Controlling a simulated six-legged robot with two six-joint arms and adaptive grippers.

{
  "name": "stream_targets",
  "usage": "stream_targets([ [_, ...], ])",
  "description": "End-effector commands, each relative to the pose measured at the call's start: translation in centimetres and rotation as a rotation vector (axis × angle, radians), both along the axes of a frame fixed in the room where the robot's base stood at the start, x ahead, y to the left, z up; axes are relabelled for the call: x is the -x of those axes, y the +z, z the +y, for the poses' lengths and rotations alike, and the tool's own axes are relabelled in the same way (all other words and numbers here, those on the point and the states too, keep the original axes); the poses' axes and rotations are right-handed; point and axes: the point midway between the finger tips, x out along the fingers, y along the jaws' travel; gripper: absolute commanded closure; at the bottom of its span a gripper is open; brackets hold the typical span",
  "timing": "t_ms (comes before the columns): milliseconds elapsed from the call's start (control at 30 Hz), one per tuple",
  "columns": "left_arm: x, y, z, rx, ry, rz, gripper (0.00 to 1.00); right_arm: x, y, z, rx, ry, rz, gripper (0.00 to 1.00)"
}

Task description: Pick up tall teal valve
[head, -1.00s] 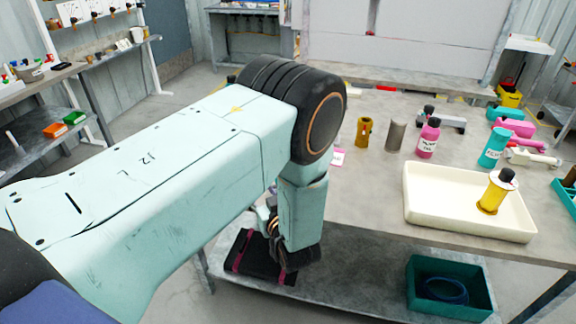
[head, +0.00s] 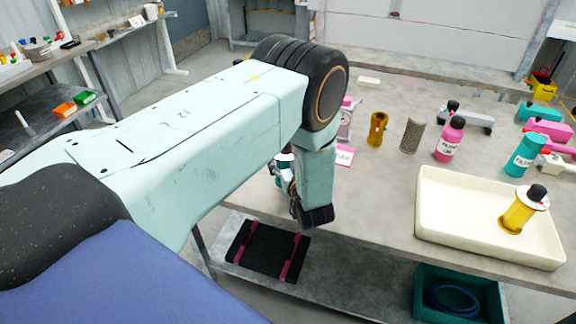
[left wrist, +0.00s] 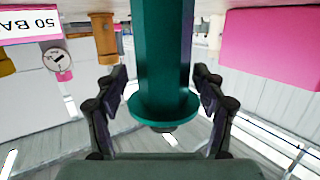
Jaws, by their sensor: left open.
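A teal valve (left wrist: 163,45) with a faceted body and a round flange fills the middle of the left wrist view, which looks upside down. It stands between the two fingers of my left gripper (left wrist: 160,76), with a gap showing on each side. The fingers are open and not closed on it. In the head view my left gripper (head: 298,205) hangs at the table's left front edge, mostly hidden by my own arm. A small teal and white part (head: 284,158) shows just left of the wrist; I cannot tell if it is the valve. My right gripper is not in view.
A cream tray (head: 436,232) holds a yellow valve (head: 517,212). Behind it stand a pink bottle (head: 449,140), a grey cylinder (head: 412,136), a brass part (head: 377,128) and a teal labelled container (head: 522,155).

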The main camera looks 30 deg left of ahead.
Motion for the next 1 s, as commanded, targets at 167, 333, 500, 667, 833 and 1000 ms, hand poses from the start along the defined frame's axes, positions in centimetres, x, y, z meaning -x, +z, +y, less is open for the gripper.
stream_targets([
  [167,-0.29,-0.25,0.66,-0.001,0.000,0.001,0.30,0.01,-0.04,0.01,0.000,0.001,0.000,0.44],
  [333,-0.27,-0.22,0.55,-0.001,-0.001,0.001,0.30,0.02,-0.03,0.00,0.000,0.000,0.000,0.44],
  [500,-0.39,-0.22,0.48,0.000,-0.002,0.000,0.44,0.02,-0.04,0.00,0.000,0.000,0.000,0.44],
  [667,-0.53,-0.22,0.43,-0.001,-0.003,0.001,0.57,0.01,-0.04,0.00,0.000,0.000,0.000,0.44],
  [833,-0.66,-0.21,0.40,-0.001,-0.004,0.001,0.72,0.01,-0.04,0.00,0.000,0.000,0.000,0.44],
  [1000,-0.77,-0.16,0.43,-0.001,-0.004,-0.001,0.86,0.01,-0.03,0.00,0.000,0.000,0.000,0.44],
])
